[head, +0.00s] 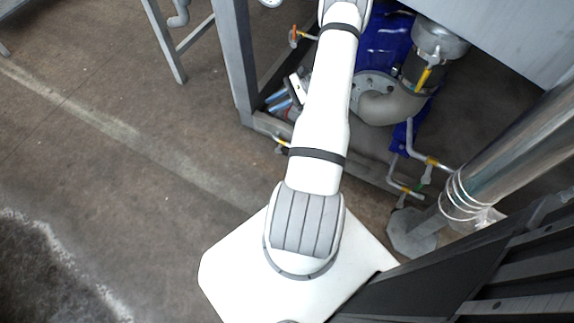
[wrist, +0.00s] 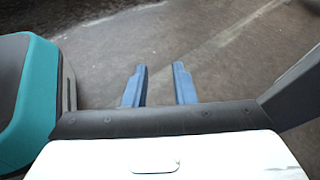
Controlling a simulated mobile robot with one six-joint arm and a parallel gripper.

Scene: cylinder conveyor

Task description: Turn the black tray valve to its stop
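I cannot make out the black tray valve in either view. My gripper (wrist: 159,70) shows in the wrist view as two blue fingers standing apart, with only bare floor between and beyond them. It is open and empty.
A grey frame post (head: 233,60) stands left of my arm. Behind are a grey elbow pipe (head: 390,106) and small pipes with a yellow-handled valve (head: 424,78) and an orange-handled valve (head: 294,37). A shiny column (head: 520,145) stands at right. Floor at left is clear.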

